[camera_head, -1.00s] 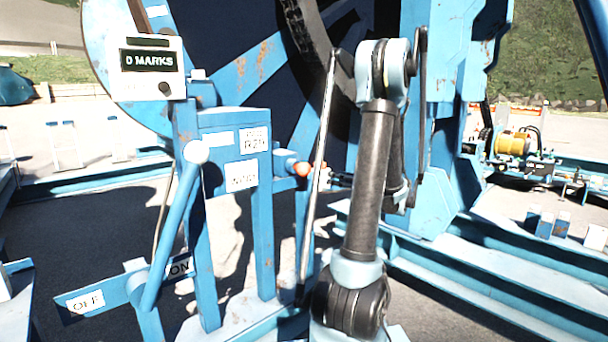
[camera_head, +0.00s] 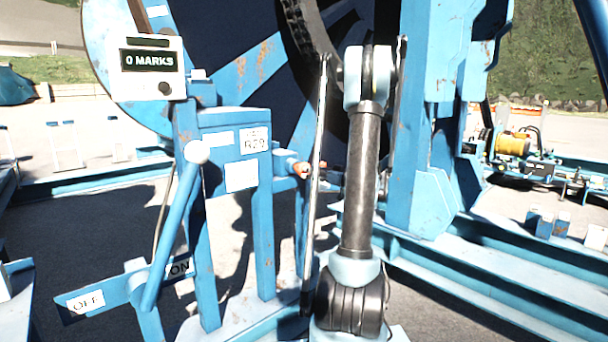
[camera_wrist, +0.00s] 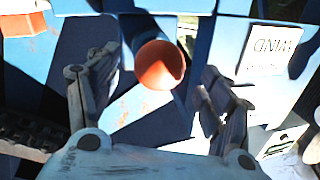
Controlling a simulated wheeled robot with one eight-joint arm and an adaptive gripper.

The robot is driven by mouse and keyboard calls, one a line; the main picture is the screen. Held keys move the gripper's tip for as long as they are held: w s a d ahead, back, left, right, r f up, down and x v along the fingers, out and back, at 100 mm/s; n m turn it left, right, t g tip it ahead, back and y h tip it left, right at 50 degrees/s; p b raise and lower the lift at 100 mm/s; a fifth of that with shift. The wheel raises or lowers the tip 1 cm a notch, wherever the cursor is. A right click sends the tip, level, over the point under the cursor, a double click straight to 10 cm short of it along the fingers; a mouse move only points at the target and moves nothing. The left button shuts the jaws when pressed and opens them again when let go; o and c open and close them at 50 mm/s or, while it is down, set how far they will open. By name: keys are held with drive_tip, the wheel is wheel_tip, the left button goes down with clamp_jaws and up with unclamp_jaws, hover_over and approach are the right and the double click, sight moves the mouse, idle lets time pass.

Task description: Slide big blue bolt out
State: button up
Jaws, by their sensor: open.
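An orange rounded knob (camera_wrist: 160,66) shows in the wrist view, ahead of and between my open fingers, with no clear contact. In the head view, the orange knob (camera_head: 302,170) sits at the end of a short blue bolt (camera_head: 284,154) on the right side of the blue control stand. In the wrist view the bolt's shaft is mostly hidden behind the knob. My gripper (camera_wrist: 156,70) is open and empty, one finger on each side of the knob. In the head view my arm mostly hides the gripper.
The blue control stand (camera_head: 262,215) carries a "0 MARKS" display (camera_head: 148,61) and a lever with a white ball (camera_head: 196,152). The large reel (camera_head: 235,75) stands behind. A blue upright (camera_head: 418,130) stands right of my arm. A white label (camera_wrist: 270,50) is close to the right finger.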

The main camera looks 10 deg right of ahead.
drive_tip(key=shift+x, duration=2.45)
drive_tip(key=shift+c, duration=0.3)
